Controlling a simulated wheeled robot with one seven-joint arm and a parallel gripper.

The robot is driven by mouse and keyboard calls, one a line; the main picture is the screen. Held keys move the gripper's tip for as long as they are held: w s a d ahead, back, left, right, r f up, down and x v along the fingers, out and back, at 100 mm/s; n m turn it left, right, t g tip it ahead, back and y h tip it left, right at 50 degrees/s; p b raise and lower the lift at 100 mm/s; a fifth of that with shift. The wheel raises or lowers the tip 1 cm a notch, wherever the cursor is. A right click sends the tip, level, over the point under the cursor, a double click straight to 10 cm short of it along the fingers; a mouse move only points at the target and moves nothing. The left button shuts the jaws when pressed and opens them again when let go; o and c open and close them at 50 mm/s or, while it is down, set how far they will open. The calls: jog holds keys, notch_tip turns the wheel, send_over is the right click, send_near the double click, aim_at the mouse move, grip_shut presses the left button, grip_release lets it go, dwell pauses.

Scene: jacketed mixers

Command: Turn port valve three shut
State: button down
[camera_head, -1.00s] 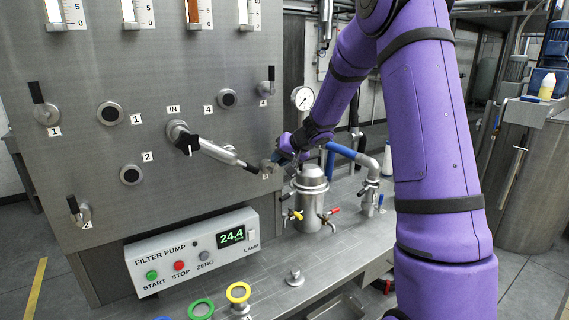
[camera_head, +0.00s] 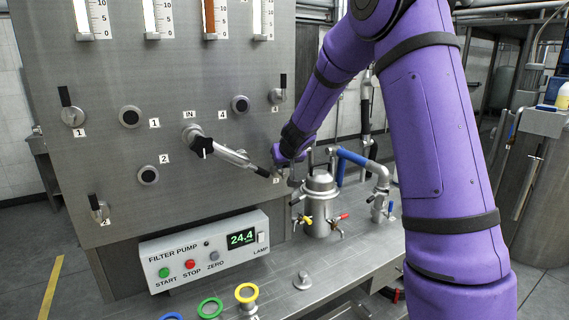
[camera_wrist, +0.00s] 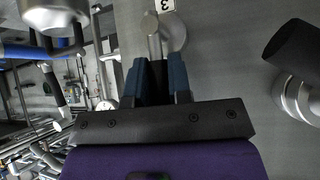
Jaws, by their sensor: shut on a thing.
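Port valve three shows in the wrist view as a round metal hub (camera_wrist: 174,32) with a short metal lever stem (camera_wrist: 153,38), beside a label with a 3 (camera_wrist: 165,5). My gripper (camera_wrist: 158,68) has its two blue fingers closed around the dark handle end of this lever. In the head view my gripper (camera_head: 288,175) is at the lower right edge of the steel panel, and my wrist hides most of the valve. The small label (camera_head: 276,180) shows there, too small to read clearly.
A metal swing pipe (camera_head: 235,156) runs from the IN port to a black end near my gripper. Valves one (camera_head: 72,114), two (camera_head: 100,210) and four (camera_head: 279,95) have upright black handles. A metal vessel (camera_head: 320,205) with small coloured taps stands close below my gripper.

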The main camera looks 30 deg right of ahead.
jog(key=shift+f, duration=0.1)
dwell(0.4)
jog(key=c, duration=1.1)
grip_release()
jog(key=shift+o, duration=0.2)
jog(key=shift+a, duration=0.1)
jog(key=v, duration=1)
jog(key=shift+s+r, duration=0.25)
jog(key=shift+s, duration=0.05)
jog(key=shift+a, duration=0.1)
